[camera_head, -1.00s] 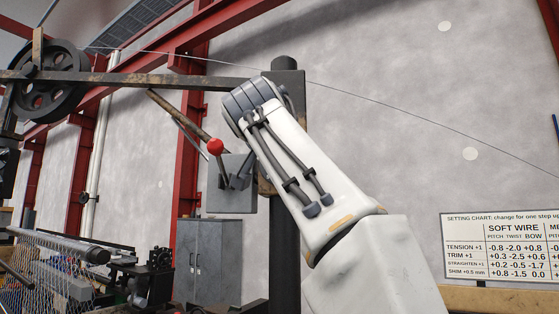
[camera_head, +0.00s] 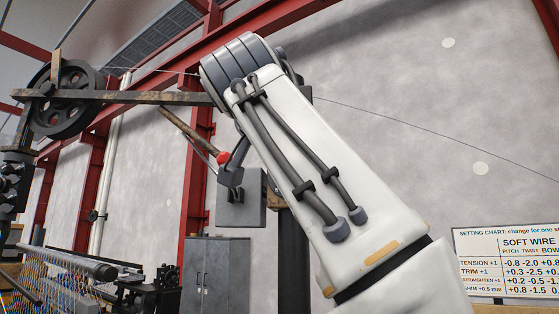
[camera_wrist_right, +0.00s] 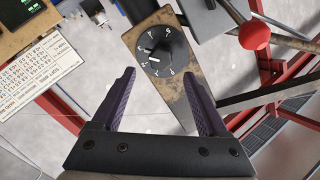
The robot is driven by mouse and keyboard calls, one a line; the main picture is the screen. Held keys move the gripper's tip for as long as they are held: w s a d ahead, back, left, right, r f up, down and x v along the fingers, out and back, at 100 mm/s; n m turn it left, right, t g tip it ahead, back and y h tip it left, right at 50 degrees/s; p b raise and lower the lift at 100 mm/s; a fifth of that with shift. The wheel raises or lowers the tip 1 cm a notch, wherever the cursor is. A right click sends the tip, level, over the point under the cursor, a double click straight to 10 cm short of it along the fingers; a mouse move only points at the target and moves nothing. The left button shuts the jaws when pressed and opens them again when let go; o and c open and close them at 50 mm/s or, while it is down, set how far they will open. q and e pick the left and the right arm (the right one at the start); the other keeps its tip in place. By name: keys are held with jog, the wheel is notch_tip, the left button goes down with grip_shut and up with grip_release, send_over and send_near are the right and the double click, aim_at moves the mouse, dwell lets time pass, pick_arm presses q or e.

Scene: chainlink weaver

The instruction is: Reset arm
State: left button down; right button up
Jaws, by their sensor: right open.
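My right arm (camera_head: 320,170) rises from the lower right in the head view, its white link in front of the machine post. My right gripper (camera_wrist_right: 160,75) shows in the wrist view with two purple fingers spread apart and nothing between them. Beyond the fingers is a black dial (camera_wrist_right: 160,52) on a worn plate (camera_wrist_right: 170,85); I cannot tell the exact distance. A red ball knob (camera_wrist_right: 254,35) on a lever is to the right, apart from the fingers. In the head view the red knob (camera_head: 223,157) is left of my arm. My left gripper is not in view.
A grey box (camera_head: 240,208) hangs below the knob. A long beam (camera_head: 140,97) runs left to a dark wheel (camera_head: 62,100). A grey cabinet (camera_head: 212,272) and wire mesh (camera_head: 45,285) are lower left. A setting chart (camera_head: 508,262) is at right.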

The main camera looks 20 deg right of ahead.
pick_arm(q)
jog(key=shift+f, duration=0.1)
pick_arm(e)
jog(key=shift+v, duration=0.9)
